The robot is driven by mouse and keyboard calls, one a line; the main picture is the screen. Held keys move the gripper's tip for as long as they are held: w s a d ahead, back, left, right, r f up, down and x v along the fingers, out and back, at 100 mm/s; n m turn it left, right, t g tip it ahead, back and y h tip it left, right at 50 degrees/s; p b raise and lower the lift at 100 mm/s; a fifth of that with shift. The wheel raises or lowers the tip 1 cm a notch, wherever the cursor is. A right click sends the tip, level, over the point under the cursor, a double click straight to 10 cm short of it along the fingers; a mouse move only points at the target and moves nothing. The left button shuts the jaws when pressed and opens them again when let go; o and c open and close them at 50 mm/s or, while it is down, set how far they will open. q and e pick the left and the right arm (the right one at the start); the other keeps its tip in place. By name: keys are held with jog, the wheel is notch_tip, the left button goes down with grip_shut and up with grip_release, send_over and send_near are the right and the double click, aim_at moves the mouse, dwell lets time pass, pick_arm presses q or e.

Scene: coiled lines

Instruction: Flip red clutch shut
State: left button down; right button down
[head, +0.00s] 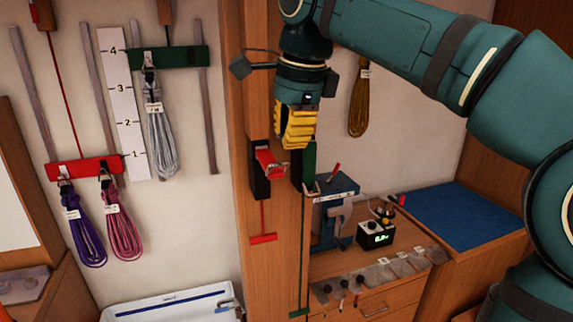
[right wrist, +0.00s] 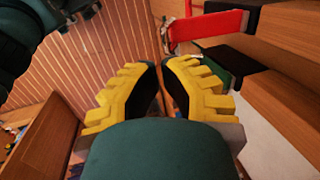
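The red clutch (head: 268,160) is a red lever in a black housing on the wooden post, left of the green clutch (head: 309,160). Its lever stands out from the housing; in the right wrist view the red lever (right wrist: 208,28) shows at the upper right, beyond the fingers. My right gripper (head: 297,140), with yellow ribbed fingers, hangs in front of the post just above and right of the red lever. In the right wrist view its fingertips (right wrist: 160,63) are close together with nothing held, and they look apart from the lever. My left gripper is out of view.
A red handle (head: 263,239) hangs on a line below the red clutch. Coiled lines hang from a red bar (head: 84,168) and a green bar (head: 178,57) at left. A bench with a blue press (head: 330,215) and a small display box (head: 376,236) stands at right.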

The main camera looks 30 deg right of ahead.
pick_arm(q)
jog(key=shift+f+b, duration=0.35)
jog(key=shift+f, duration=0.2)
pick_arm(e)
jog(key=shift+x, duration=2.25)
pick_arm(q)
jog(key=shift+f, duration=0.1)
